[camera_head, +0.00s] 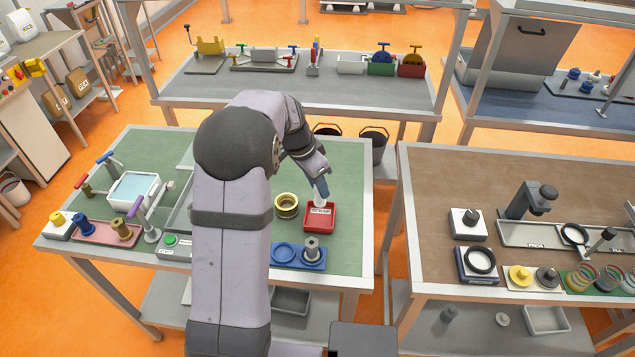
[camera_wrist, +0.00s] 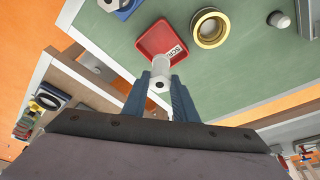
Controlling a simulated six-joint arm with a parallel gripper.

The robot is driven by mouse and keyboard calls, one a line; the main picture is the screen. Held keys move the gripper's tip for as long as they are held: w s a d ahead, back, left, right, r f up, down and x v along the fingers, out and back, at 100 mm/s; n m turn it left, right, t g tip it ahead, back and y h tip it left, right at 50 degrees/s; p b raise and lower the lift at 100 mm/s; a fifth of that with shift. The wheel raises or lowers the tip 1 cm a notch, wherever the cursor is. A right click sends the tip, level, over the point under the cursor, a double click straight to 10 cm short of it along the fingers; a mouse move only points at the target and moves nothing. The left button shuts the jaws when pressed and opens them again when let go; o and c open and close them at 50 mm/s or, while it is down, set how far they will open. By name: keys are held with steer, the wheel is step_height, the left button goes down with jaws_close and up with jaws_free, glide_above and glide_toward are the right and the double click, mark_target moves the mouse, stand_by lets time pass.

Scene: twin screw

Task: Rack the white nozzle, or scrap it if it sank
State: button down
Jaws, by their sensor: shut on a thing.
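My gripper (camera_head: 322,188) is shut on the white nozzle (camera_head: 320,203), with its fingers pointing down. In the wrist view the fingers of my gripper (camera_wrist: 159,88) close on the two sides of the white nozzle (camera_wrist: 160,66), whose dark bore shows. The nozzle is over the red scrap tray (camera_head: 320,226), marked SCRAP, which also shows in the wrist view (camera_wrist: 150,42). I cannot tell whether it touches the tray. A blue rack (camera_head: 285,265) stands in front of the tray, with a grey metal piece (camera_head: 311,247) at its right place. A basin of water (camera_head: 134,188) stands at the left.
A brass ring (camera_head: 286,204) stands just left of the scrap tray. Green bench top right of the scrap tray is clear. My arm hides the bench middle.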

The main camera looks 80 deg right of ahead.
mark_target(318, 201)
steer(key=shift+f+b, duration=1.05)
steer(key=shift+f, duration=0.75)
steer(key=shift+f+b, duration=1.55)
steer(key=shift+f, duration=0.15)
stand_by(0.7)
stand_by(0.8)
steer(key=c, duration=1.4)
jaws_free()
steer(key=shift+o, duration=0.9)
steer(key=o, duration=0.4)
steer(key=shift+r, duration=0.15)
steer(key=shift+r+p, duration=2.3)
steer(key=shift+r, duration=1.1)
